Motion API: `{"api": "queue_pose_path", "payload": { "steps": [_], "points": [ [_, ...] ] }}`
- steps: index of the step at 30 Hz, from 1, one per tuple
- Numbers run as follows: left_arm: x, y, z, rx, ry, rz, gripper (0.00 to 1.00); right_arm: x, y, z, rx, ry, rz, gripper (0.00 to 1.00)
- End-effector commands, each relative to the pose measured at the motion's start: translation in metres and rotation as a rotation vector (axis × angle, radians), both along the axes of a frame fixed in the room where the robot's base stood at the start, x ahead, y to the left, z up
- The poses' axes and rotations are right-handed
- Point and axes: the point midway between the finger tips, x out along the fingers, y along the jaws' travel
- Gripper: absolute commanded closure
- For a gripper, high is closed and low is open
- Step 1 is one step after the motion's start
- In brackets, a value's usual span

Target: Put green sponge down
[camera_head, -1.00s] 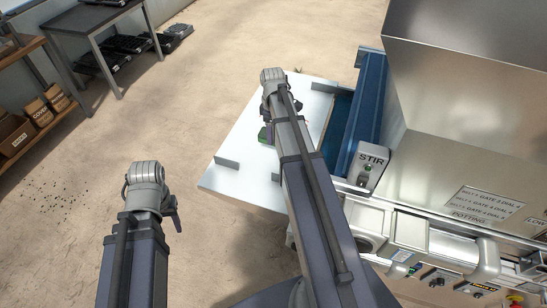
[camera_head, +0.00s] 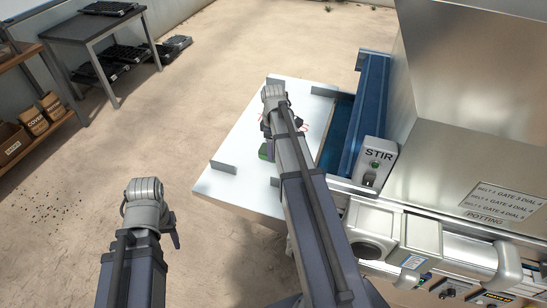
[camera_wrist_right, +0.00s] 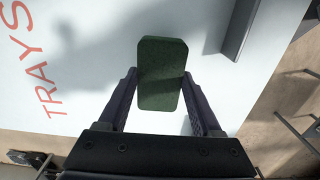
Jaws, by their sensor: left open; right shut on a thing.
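The green sponge (camera_wrist_right: 162,72) is a dark green block held between the two fingers of my right gripper (camera_wrist_right: 160,92) in the right wrist view. It is over the white table top (camera_wrist_right: 85,105), which carries red "TRAYS" lettering. I cannot tell whether the sponge touches the surface. In the head view only a small green edge of the sponge (camera_head: 264,152) shows beside my right arm, which hides the rest. My left gripper (camera_head: 175,238) is open at the lower left, over the floor and away from the table; its fingers are mostly hidden by the wrist.
Low grey stops (camera_head: 224,167) stand on the table's edges. A blue-sided belt (camera_head: 368,115) and the metal machine with a STIR button box (camera_head: 377,162) border the table on the right. A dark table with black trays (camera_head: 92,27) and a wooden shelf (camera_head: 35,130) stand at left.

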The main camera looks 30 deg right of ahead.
Motion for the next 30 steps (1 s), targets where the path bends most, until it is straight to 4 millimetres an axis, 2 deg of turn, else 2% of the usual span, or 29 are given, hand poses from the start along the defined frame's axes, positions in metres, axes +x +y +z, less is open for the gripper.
{"api": "queue_pose_path", "payload": {
  "steps": [8,21,22,30],
  "points": [
    [0.000,0.000,-0.036,0.000,0.000,0.000,0.50,0.000,0.000,-0.036,0.000,0.000,0.000,0.94],
    [0.000,0.000,-0.039,0.000,0.000,0.000,0.50,0.000,0.000,-0.039,0.000,0.000,0.000,0.94],
    [0.000,0.000,-0.038,0.000,0.000,0.000,0.50,0.000,0.000,-0.038,0.000,0.000,0.000,0.32],
    [0.000,0.000,-0.037,0.000,0.000,0.000,0.50,0.000,0.000,-0.037,0.000,0.000,0.000,0.04]
  ]
}}
